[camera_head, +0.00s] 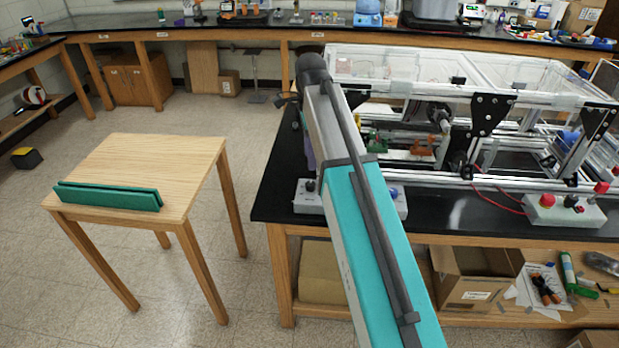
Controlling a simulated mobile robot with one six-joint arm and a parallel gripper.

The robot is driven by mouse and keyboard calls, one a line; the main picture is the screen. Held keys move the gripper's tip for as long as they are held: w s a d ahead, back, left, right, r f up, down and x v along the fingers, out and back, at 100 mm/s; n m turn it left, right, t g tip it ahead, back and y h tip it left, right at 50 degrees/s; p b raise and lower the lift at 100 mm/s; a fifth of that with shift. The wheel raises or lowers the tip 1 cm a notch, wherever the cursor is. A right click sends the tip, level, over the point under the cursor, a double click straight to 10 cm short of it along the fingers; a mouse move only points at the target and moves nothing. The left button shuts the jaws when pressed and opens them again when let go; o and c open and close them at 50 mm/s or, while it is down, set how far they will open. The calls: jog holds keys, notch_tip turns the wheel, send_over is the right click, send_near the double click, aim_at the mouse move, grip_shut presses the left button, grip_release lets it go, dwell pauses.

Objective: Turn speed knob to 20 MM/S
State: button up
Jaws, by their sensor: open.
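A grey control box (309,202) stands at the left front of the black bench, with a black knob (311,185) on its left part. A blue button (393,192) shows on its right part; my arm hides the middle. A second grey box (563,213) at the right front carries a red mushroom button, a black knob (571,200) and a smaller red button. The speed markings are too small to read, and I cannot tell which knob is the speed knob. My gripper (283,100) shows as small dark tips left of my arm's upper joint, apart from both boxes. It looks open and empty.
A clear-panelled extrusion frame (500,100) stands on the black bench behind the boxes. A wooden table (150,160) with a green bar (108,197) stands at the left. Open floor lies between table and bench. A cardboard box (475,278) sits on the shelf below.

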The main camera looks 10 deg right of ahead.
aim_at(311, 183)
jog(key=shift+f+p, duration=1.15)
jog(key=shift+f, duration=3.65)
jog(key=c, duration=1)
jog(key=shift+c, duration=0.2)
jog(key=shift+n, duration=0.3)
jog(key=n, duration=1.1)
